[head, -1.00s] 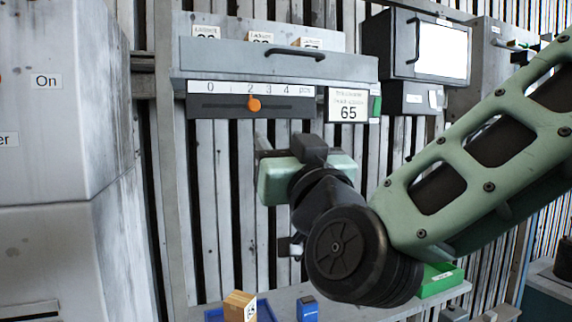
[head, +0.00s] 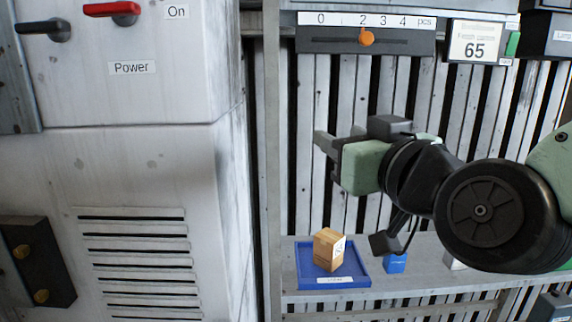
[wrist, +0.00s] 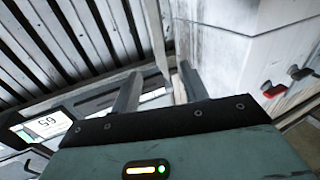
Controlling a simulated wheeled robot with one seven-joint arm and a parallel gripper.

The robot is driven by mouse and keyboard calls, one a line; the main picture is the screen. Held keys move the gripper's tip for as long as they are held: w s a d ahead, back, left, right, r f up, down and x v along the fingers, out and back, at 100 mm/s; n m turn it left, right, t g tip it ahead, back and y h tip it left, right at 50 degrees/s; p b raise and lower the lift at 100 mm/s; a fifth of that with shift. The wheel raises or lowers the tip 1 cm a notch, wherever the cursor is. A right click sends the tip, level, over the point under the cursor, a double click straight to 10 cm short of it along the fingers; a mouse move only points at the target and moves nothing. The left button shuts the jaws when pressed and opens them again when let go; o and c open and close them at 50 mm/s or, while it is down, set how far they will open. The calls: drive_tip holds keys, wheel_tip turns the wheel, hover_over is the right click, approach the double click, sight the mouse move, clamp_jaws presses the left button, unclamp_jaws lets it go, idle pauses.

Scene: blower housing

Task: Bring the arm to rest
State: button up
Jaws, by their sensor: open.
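My gripper (head: 328,145) is in the middle of the head view, in front of the slatted wall and above the shelf. Its fingers point left toward the white cabinet. In the wrist view its two fingers (wrist: 160,92) stand apart with nothing between them. My dark wrist joint and green arm reach in from the right of the head view. The gripper touches nothing that I can see.
A white cabinet (head: 130,200) with red and black levers stands at left. An orange slider (head: 366,38) sits near 2 above.

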drive_tip(key=s+a+f+n+g, duration=0.2)
drive_tip(key=s+f+g, duration=0.25)
drive_tip(key=f, duration=0.35)
drive_tip(key=s+a+f+n+g, duration=0.1)
drive_tip(key=s+a+f+g, duration=0.15)
drive_tip(key=f+g, duration=0.4)
drive_tip(key=s+d+f+g+h, duration=0.5)
drive_tip(key=s+d+f, duration=0.4)
drive_tip(key=s, duration=0.2)
drive_tip(key=shift+d+f+g, duration=0.2)
drive_tip(key=shift+d+g, duration=0.05)
drive_tip(key=shift+g, duration=0.45)
idle(1.1)
